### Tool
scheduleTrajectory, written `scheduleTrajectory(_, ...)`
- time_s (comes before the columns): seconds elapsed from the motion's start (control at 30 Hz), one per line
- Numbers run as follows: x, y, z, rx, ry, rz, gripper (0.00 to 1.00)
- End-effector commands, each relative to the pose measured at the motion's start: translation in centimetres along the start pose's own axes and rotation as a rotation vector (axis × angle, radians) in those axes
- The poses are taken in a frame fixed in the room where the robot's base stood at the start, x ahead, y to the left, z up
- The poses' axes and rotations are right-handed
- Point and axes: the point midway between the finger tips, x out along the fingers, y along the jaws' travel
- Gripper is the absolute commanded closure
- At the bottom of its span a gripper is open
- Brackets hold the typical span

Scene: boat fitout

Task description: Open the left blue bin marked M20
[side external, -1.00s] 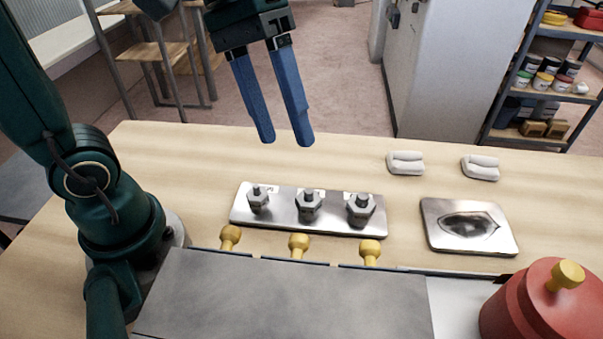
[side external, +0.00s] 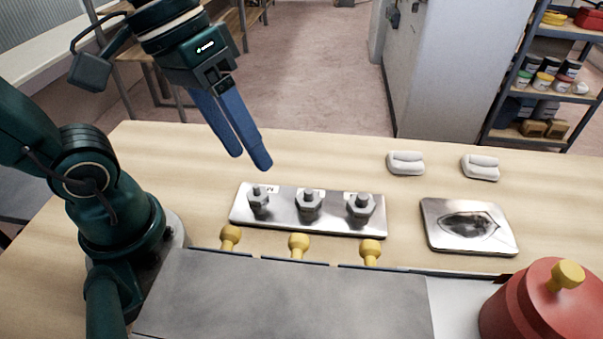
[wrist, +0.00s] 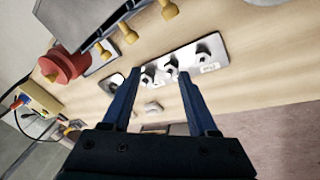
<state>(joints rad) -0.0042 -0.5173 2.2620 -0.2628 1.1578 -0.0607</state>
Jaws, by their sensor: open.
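A grey-topped cabinet (side external: 285,295) stands at the near edge of the table, with three yellow knobs along its far side: left (side external: 230,236), middle (side external: 298,245) and right (side external: 370,251). Only thin dark blue edges show below the knobs. The bin fronts and the M20 mark are hidden. In the wrist view the knobs (wrist: 130,35) run along the upper left, beside the cabinet (wrist: 100,18). My gripper (side external: 249,161) has blue fingers, open and empty. It is tilted, above the table beyond the left knob, and touches nothing. It also shows in the wrist view (wrist: 156,76).
A metal plate (side external: 285,222) with three bolts lies between my gripper and the knobs. To the right are a metal tray (side external: 432,238), two white pads (side external: 405,163) and a red pot (side external: 535,310) with a yellow knob. The table's far left is clear.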

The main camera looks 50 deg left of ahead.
Motion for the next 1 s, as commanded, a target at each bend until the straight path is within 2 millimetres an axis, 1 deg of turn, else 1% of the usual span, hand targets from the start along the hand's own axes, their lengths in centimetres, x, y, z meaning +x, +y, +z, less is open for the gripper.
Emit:
scheduleTrajectory(0.03,0.1,0.9,-0.4,-0.033,-0.063,0.032,0.41)
scheduleTrajectory(0.2,0.3,3.9,-1.6,-0.139,-0.270,0.145,0.41)
scheduleTrajectory(0.37,1.1,6.2,-3.2,-0.234,-0.459,0.241,0.41)
scheduleTrajectory(0.5,2.4,7.7,-4.7,-0.314,-0.616,0.319,0.41)
scheduleTrajectory(0.67,4.5,8.7,-6.4,-0.407,-0.784,0.396,0.41)
scheduleTrajectory(0.8,7.0,8.9,-7.5,-0.489,-0.915,0.452,0.41)
scheduleTrajectory(0.9,9.0,8.7,-7.8,-0.540,-0.983,0.473,0.41)
scheduleTrajectory(1.0,10.8,8.3,-7.7,-0.580,-1.031,0.473,0.41)
